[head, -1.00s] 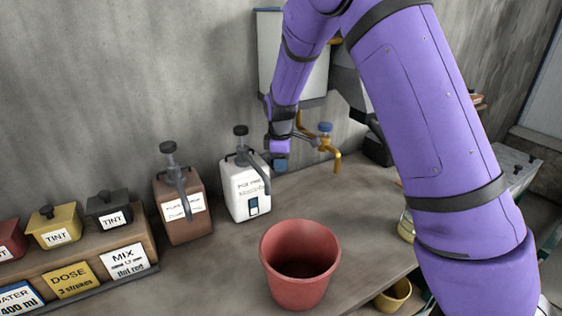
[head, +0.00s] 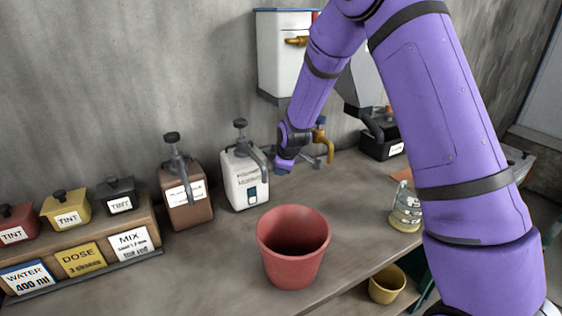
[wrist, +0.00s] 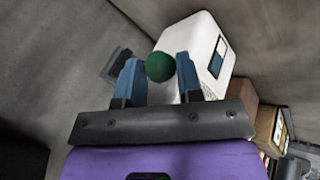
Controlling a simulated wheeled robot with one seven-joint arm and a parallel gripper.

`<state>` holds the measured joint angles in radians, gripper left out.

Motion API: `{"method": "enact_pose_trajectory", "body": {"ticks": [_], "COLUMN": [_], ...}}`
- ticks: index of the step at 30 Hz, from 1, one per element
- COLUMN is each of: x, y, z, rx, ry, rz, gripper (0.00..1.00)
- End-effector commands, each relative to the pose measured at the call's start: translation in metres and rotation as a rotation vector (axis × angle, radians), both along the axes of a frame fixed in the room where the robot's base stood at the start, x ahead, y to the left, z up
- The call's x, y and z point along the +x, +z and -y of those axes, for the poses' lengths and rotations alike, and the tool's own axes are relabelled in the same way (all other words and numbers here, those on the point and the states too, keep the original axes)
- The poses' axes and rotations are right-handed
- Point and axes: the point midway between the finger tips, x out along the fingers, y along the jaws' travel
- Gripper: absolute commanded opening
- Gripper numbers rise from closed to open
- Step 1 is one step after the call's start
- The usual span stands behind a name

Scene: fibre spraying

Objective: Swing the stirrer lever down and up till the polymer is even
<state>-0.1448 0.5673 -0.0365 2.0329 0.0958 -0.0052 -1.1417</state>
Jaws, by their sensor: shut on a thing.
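The white polymer container (head: 246,182) stands on the bench against the wall. It has a dark pump head on top and a small blue-dark window low on its front. In the wrist view its white body (wrist: 208,42) shows just beyond the fingers. My gripper (wrist: 160,78) has its two blue fingers closed on a round green knob (wrist: 160,67), which looks like the end of the stirrer lever. In the head view my gripper (head: 284,168) is at the container's right side, and the knob is hidden there. The lever's rod cannot be made out.
A red bucket (head: 292,262) stands in front of the container. A brown pump container (head: 187,200) is to its left. A glass jar (head: 405,214) stands at the right. The bench between bucket and jar is clear.

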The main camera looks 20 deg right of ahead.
Motion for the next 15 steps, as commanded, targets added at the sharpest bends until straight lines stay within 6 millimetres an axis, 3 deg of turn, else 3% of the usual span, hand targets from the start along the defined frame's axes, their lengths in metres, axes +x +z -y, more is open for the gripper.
{"method": "enact_pose_trajectory", "body": {"ticks": [15], "x": [-0.003], "y": [-0.037], "z": [0.000], "rx": [0.070], "ry": [0.001], "rz": [0.351], "gripper": [0.00]}}
